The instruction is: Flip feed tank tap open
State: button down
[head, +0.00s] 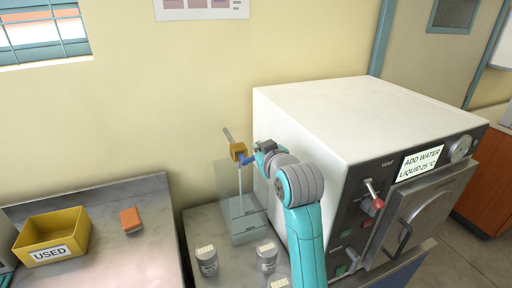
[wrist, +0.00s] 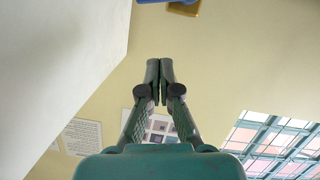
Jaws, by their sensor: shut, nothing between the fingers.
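A blue tap lever (head: 249,160) points right from the brass body toward my arm. In the wrist view, part of the brass body (wrist: 184,8) and a blue strip (wrist: 182,1) show at the top edge, beyond my fingertips. My gripper (wrist: 160,68) is shut and empty, apart from the tap in that view. In the head view my wrist largely hides the gripper, so contact cannot be told there.
The white incubator (head: 350,115) stands close on the right of my arm; its side (wrist: 50,60) fills the wrist view's left. A yellow USED bin (head: 52,235) and an orange block (head: 130,220) lie on the left bench.

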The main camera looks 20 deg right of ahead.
jog(key=v, duration=0.4)
jog(key=shift+s, duration=0.4)
